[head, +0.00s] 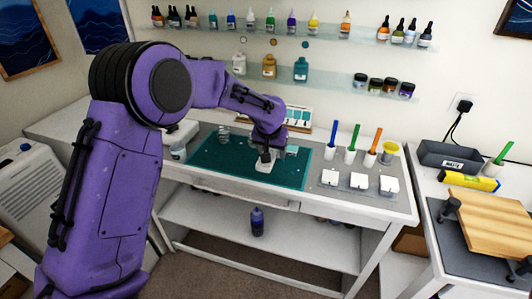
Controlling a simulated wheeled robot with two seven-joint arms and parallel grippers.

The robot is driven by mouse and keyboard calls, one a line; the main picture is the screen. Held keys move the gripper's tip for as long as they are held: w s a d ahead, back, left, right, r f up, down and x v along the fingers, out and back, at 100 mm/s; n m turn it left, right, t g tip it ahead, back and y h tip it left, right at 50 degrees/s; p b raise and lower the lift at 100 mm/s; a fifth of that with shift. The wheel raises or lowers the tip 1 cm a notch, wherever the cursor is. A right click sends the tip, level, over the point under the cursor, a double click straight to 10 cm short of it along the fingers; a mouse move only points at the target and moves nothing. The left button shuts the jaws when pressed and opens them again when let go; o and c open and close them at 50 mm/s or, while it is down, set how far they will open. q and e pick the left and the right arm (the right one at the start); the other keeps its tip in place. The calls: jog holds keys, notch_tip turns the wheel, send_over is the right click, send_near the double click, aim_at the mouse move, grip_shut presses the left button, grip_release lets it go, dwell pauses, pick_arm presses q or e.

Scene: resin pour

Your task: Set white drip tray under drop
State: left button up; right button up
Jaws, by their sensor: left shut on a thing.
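My left arm comes in from the left and reaches over the workbench. My left gripper (266,157) points down at the front part of the green mat (215,166). It is shut on a small white piece (265,168), which looks like the white drip tray. The piece is at or just above the mat; I cannot tell whether it touches. The gripper hides part of it. I cannot make out a drop. My right gripper is not in view.
Several small white square pieces (359,181) lie on the grey surface right of the mat. Behind them stand white cups with coloured handles (351,155) and a yellow cup (388,153). A colour chart (298,117) stands behind the mat.

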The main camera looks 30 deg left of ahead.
pick_arm(q)
jog(key=w+a+f, duration=0.1)
jog(key=w+f, duration=0.1)
jog(key=w+a+f+p, duration=0.1)
jog(key=w+f, duration=0.1)
jog(key=w+a+f, duration=0.1)
jog(key=w+f, duration=0.1)
jog(key=shift+a+f+p, duration=0.35)
jog(key=shift+p, duration=0.05)
jog(key=shift+w+a+f, duration=0.1)
jog(key=shift+a+f, duration=0.1)
jog(key=shift+f, duration=0.05)
jog(key=shift+s+d+f+p, duration=0.1)
jog(key=shift+s+f+p, duration=0.1)
jog(key=shift+f+p, duration=0.95)
jog(key=shift+w+f, duration=0.15)
jog(key=shift+f, duration=0.35)
jog(key=o, duration=1.1)
jog(key=shift+c, duration=0.2)
jog(key=shift+r, duration=0.1)
